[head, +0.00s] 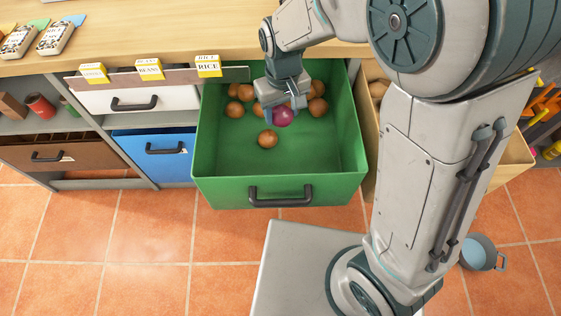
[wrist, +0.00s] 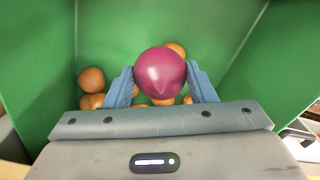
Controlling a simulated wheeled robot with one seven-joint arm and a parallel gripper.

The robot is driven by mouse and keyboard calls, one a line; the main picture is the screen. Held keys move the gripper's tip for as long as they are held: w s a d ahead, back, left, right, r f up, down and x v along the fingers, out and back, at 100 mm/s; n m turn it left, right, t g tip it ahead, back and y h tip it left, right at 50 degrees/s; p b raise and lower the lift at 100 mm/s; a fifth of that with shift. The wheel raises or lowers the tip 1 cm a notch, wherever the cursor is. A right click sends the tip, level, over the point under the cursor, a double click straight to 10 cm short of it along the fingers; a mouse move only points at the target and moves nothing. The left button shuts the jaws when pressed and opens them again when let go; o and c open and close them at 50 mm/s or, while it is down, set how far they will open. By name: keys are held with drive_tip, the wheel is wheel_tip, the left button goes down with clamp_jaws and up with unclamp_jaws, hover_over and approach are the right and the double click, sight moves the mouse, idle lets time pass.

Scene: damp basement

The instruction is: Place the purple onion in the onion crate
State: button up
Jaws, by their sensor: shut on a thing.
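The purple onion (head: 283,117) is held between the two fingers of my gripper (head: 278,106), inside the open green crate (head: 280,190). In the wrist view the purple onion (wrist: 160,73) sits between the blue-grey fingertips (wrist: 160,84), with brown onions below it. Several brown onions (head: 268,139) lie on the crate's floor, most of them near the back around my gripper. I cannot tell whether the purple onion touches the crate's floor or other onions.
A blue drawer (head: 165,150) and a brown drawer (head: 50,158) stand to the left. A wooden bin (head: 512,150) stands to the right, partly hidden by my arm. A wooden counter (head: 180,40) runs behind. A blue-grey pan (head: 480,252) lies on the tiled floor.

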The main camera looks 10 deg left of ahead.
drive_tip(key=s+f+b, duration=0.1)
drive_tip(key=f+b, duration=0.1)
drive_tip(key=f, duration=0.3)
drive_tip(key=s+f+b, duration=0.1)
drive_tip(key=f+b, duration=0.1)
drive_tip(key=f, duration=0.3)
drive_tip(key=s+f+b, duration=0.1)
drive_tip(key=f+b, duration=0.1)
drive_tip(key=f, duration=0.3)
drive_tip(key=shift+s, duration=0.4)
drive_tip(key=o, duration=1)
drive_tip(key=shift+f, duration=0.1)
wheel_tip(320, 180, up, 12)
drive_tip(key=p, duration=0.3)
drive_tip(key=shift+r, duration=0.2)
drive_tip(key=shift+d, duration=0.1)
